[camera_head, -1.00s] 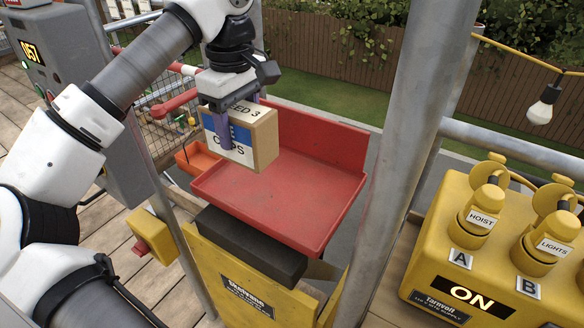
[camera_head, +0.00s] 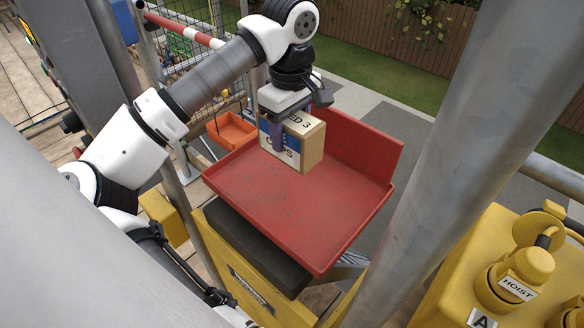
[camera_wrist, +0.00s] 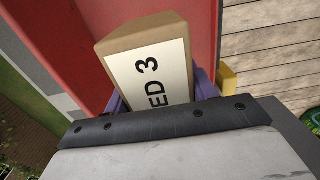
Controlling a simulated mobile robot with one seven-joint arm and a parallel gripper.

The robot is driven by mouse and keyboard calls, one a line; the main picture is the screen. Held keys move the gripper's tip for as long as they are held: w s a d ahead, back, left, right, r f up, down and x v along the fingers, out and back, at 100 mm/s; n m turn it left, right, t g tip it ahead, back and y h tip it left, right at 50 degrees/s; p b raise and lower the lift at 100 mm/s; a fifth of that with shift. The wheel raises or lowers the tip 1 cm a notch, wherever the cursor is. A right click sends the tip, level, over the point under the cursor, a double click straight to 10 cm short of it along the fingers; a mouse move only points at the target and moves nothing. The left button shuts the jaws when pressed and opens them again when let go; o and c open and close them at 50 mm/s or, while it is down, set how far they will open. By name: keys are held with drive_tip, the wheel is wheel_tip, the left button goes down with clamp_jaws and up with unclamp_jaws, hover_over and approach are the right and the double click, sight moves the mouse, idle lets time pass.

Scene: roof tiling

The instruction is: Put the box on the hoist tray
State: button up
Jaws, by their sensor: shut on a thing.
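The box (camera_head: 311,148) is a small brown carton with a blue and white label on its front and a white label ending in "ED 3" on top. My gripper (camera_head: 291,136) is shut on it, with a purple finger across its front face.
A thick grey post (camera_head: 455,130) rises at right, beside a yellow control box with a HOIST switch (camera_head: 515,280). An orange bin (camera_head: 232,130) is behind left. The tray's front is bare.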

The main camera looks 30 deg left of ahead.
wheel_tip(320, 180, down, 11)
drive_tip(key=shift+f+p, duration=0.1)
drive_tip(key=shift+p, duration=1.1)
drive_tip(key=shift+f, duration=0.25)
drive_tip(key=shift+f+b, duration=0.2)
drive_tip(key=shift+b, duration=0.1)
drive_tip(key=o, duration=1.5)
drive_tip(key=shift+c, duration=0.2)
drive_tip(key=shift+r, duration=0.15)
drive_tip(key=shift+r+p, duration=0.2)
drive_tip(key=shift+p, duration=0.25)
drive_tip(key=shift+r+b, duration=0.35)
drive_tip(key=shift+b, duration=0.2)
wheel_tip(320, 180, up, 11)
drive_tip(key=b, duration=0.2)
drive_tip(key=shift+b, duration=0.4)
